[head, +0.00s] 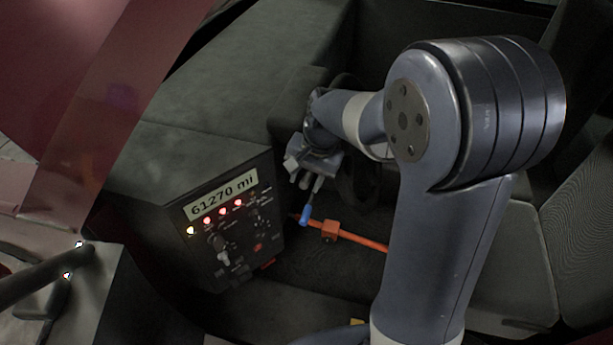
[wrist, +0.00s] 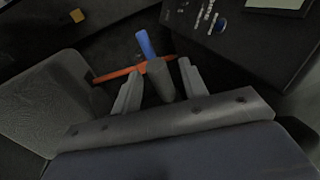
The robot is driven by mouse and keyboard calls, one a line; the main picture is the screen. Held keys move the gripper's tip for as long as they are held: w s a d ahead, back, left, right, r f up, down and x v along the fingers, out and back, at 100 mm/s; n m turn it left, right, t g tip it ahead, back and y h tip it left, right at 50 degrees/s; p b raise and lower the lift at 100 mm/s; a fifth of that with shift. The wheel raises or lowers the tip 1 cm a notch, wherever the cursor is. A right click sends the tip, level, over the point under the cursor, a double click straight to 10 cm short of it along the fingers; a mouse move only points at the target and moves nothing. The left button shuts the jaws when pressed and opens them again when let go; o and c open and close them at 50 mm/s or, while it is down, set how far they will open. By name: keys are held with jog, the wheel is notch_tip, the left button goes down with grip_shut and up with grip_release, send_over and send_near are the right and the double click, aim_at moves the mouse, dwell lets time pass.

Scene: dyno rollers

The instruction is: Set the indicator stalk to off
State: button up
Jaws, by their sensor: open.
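A short stalk with a blue end (head: 306,215) stands just below my gripper (head: 309,184), to the right of the dash panel. In the wrist view the blue end (wrist: 146,43) shows just beyond the fingertips. A dark grey round piece (wrist: 160,82) lies between the two fingers (wrist: 160,68), apart from both in the picture. I cannot tell whether the grey piece and blue end are one stalk, or which position the stalk is in. My gripper is open.
The dash panel (head: 224,238) has a "61270 mi" display (head: 221,195), lit yellow and red lamps, and knobs. An orange bar (head: 362,241) with an orange block (head: 330,230) runs close by the blue end. Seats stand at the right.

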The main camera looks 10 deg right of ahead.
grip_shut()
dwell(0.3)
jog(key=f+t+b, duration=0.1)
jog(key=b, duration=0.1)
jog(key=f+b, duration=0.2)
jog(key=b, duration=0.1)
jog(key=shift+s+a+f+t+h, duration=0.15)
jog(key=shift+s+t+h, duration=0.25)
jog(key=shift+s+f+t+b, duration=0.1)
jog(key=shift+f+t+b, duration=0.5)
jog(key=shift+b, duration=0.4)
jog(key=shift+r, duration=0.1)
grip_release()
